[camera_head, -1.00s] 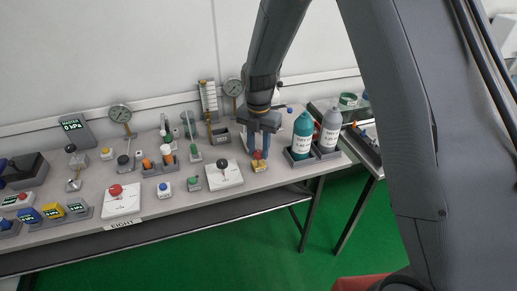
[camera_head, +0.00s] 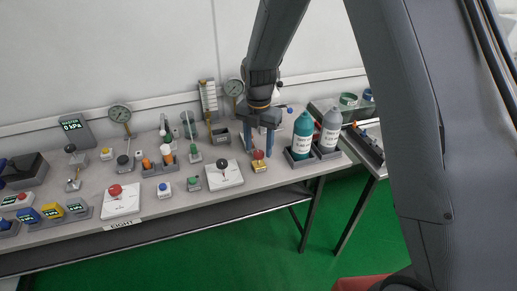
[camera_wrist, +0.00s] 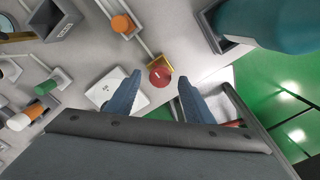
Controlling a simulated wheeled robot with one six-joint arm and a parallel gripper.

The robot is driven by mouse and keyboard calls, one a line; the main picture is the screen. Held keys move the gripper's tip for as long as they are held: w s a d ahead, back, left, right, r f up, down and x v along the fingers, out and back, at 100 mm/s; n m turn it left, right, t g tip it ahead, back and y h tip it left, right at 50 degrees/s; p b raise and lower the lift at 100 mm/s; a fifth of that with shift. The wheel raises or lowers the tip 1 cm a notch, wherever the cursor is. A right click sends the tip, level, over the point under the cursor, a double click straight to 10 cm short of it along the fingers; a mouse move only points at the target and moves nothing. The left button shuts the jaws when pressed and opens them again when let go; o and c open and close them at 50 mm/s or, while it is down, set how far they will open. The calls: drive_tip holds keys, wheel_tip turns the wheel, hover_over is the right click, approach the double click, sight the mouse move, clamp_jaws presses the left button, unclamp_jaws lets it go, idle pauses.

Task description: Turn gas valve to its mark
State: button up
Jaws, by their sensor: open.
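The gas valve appears to be the small red round knob (camera_head: 258,155) on a yellow brass base (camera_head: 260,168), near the right part of the bench. In the wrist view the knob (camera_wrist: 160,76) shows from above with a short pale line on its top, and its brass base (camera_wrist: 158,59) shows behind it. My gripper (camera_head: 261,148) is just above the knob, with its two blue-grey fingers apart. In the wrist view the fingers (camera_wrist: 159,86) point toward the knob, one on each side, with clear gaps. I cannot make out a target mark.
A white plate with a black knob (camera_head: 224,173) stands left of the valve. Teal (camera_head: 302,136) and grey (camera_head: 330,131) bottles stand in a holder close on the right. Gauges and tubes stand behind. The bench's front edge is near.

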sight(259, 153)
wheel_tip(259, 153, up, 6)
drive_tip(key=shift+r+b, duration=0.25)
drive_tip(key=shift+b, duration=0.35)
drive_tip(key=s+d+m, duration=0.8)
drive_tip(key=s+m, duration=0.3)
drive_tip(key=m, duration=0.4)
drive_tip(key=s+d+r+m, duration=0.1)
drive_tip(key=s+d+m, duration=0.7)
drive_tip(key=s+m, duration=0.3)
drive_tip(key=shift+d+m+t, duration=0.3)
drive_tip(key=shift+d+m, duration=0.1)
drive_tip(key=shift+m, duration=1.8)
drive_tip(key=shift+s+r, duration=0.1)
